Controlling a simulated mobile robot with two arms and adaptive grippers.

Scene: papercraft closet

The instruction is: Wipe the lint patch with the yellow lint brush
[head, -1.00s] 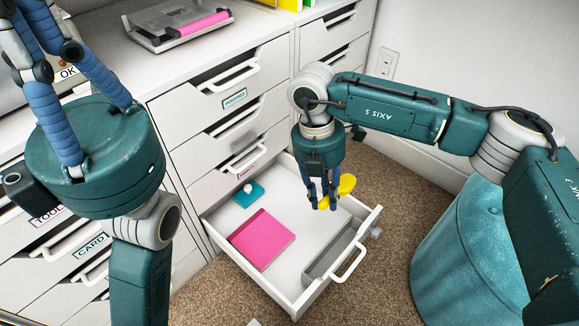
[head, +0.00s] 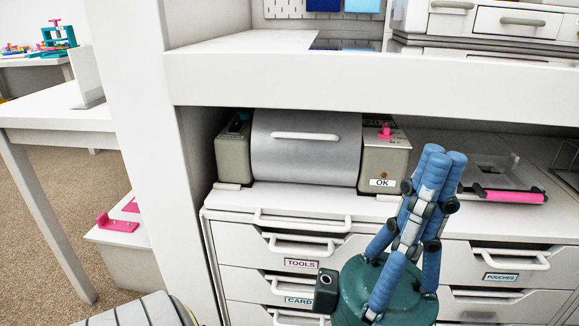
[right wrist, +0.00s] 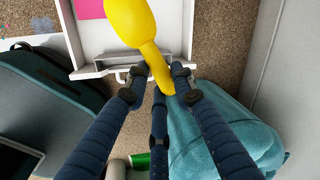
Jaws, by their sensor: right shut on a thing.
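In the right wrist view, my right gripper (right wrist: 160,85) is shut on the yellow lint brush (right wrist: 130,22). The brush's wide round end points up in the picture, and its narrow handle runs down between the fingers. In the head view, my left gripper (head: 435,165) points up in front of the drawer cabinet, with its blue fingers close together and overlapping, nothing visible between them. How far they are apart is unclear. My right gripper is outside the head view. I cannot make out a lint patch in either current view.
A grey machine (head: 305,150) marked OK stands on the cabinet under a white shelf (head: 380,85). A tray with a pink bar (head: 512,196) lies right of it.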

